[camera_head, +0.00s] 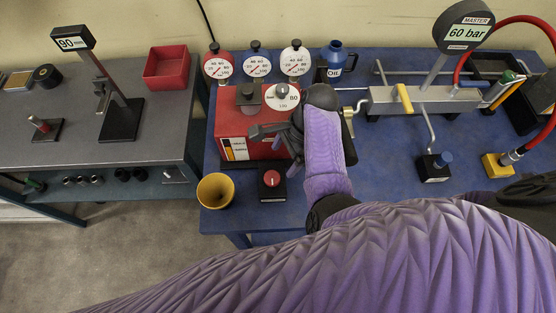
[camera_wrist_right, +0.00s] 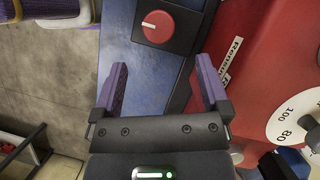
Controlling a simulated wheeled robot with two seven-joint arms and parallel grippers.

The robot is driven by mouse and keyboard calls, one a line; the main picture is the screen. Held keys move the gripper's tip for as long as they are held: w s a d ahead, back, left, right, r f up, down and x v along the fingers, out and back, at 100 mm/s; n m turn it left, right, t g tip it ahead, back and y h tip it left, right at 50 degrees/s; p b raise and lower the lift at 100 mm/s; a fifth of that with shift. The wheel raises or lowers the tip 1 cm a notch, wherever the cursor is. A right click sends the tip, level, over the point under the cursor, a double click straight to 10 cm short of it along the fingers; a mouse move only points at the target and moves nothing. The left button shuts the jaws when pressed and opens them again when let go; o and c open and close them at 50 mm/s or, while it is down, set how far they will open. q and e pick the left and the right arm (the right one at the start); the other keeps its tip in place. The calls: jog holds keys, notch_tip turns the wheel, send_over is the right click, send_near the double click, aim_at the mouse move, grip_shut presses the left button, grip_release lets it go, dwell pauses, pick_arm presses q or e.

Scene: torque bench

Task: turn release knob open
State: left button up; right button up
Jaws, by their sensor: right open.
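The release knob (camera_head: 271,178) is a red dial on a small black box at the front edge of the blue bench, beside a red machine (camera_head: 230,122). In the right wrist view the knob (camera_wrist_right: 158,26) shows a white mark pointing left. My right gripper (camera_head: 275,148) is open and empty, just behind the knob box in the head view. In the wrist view its spread fingers (camera_wrist_right: 162,65) point toward the knob, with the knob beyond the gap between the tips and not touched. A "Release" label (camera_wrist_right: 230,60) is partly hidden by one finger. My left gripper is not in view.
A yellow cup (camera_head: 215,190) stands left of the knob box at the bench edge. Several gauges (camera_head: 257,64) and a blue oil can (camera_head: 335,60) stand behind the machine. A metal rig with a yellow handle (camera_head: 403,97) is to the right. My right arm covers the front right.

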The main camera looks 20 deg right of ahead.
aim_at(272, 177)
jog(key=b+x, duration=0.2)
jog(key=x, duration=0.5)
jog(key=shift+s+f, duration=0.15)
jog(key=shift+f, duration=0.05)
jog(key=shift+s+a+f, duration=0.1)
jog(key=shift+a+f, duration=0.1)
jog(key=shift+c, duration=1.4)
jog(key=c, duration=1)
